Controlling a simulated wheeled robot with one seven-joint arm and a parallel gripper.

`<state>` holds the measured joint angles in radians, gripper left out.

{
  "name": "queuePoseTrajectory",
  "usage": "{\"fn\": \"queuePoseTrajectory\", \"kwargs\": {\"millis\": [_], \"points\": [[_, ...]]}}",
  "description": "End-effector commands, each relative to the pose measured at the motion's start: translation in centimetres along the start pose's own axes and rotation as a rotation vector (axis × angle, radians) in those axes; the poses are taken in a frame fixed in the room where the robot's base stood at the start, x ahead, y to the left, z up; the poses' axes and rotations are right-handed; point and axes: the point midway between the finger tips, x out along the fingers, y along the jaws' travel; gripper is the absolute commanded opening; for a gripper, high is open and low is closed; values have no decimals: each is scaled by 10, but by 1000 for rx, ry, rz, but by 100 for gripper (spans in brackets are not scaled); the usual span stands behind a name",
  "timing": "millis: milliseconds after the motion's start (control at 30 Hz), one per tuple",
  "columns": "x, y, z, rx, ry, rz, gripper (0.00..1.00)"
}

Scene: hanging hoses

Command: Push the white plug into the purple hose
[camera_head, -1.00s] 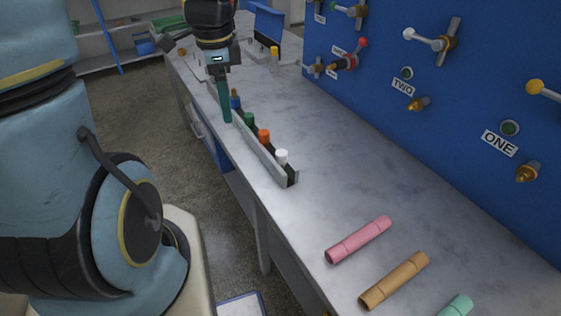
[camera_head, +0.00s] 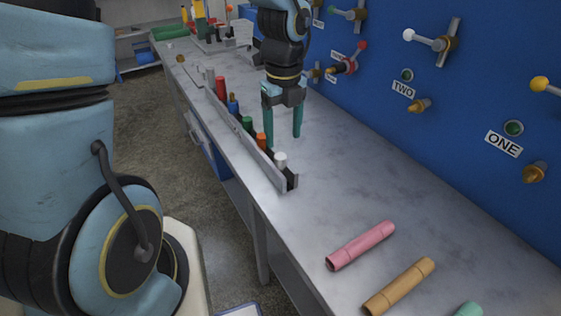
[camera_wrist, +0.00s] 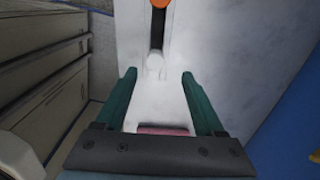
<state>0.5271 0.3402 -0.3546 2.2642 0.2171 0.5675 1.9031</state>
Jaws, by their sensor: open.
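The white plug (camera_head: 281,160) stands at the near end of a narrow rack (camera_head: 291,182) on the bench. My gripper (camera_head: 283,134) is open, fingers pointing down, just beyond the white plug in the head view, with nothing between its fingers. In the wrist view the white plug (camera_wrist: 156,62) shows between and a little beyond the fingertips of my gripper (camera_wrist: 159,75). I cannot make out a clearly purple hose. A pink hose piece (camera_head: 361,246) lies on the bench at the front.
The rack also holds orange (camera_head: 261,140), green (camera_head: 247,124), blue (camera_head: 233,104) and red (camera_head: 220,87) plugs. A tan piece (camera_head: 400,286) and a mint piece (camera_head: 468,309) lie in front. A blue panel (camera_head: 450,90) with valves bounds the right. The bench middle is clear.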

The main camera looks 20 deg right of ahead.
Motion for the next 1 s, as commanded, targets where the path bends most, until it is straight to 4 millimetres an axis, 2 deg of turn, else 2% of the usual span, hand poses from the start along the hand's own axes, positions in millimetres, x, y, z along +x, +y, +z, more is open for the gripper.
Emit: {"fn": "queuePoseTrajectory", "kwargs": {"millis": [333, 467, 667, 1000], "points": [[44, 8, -1, 2, 2, 4, 71], [51, 8, 0, 1, 1, 1, 71], [52, 8, 0, 0, 0, 0, 71], [52, 8, 0, 0, 0, 0, 34]]}}
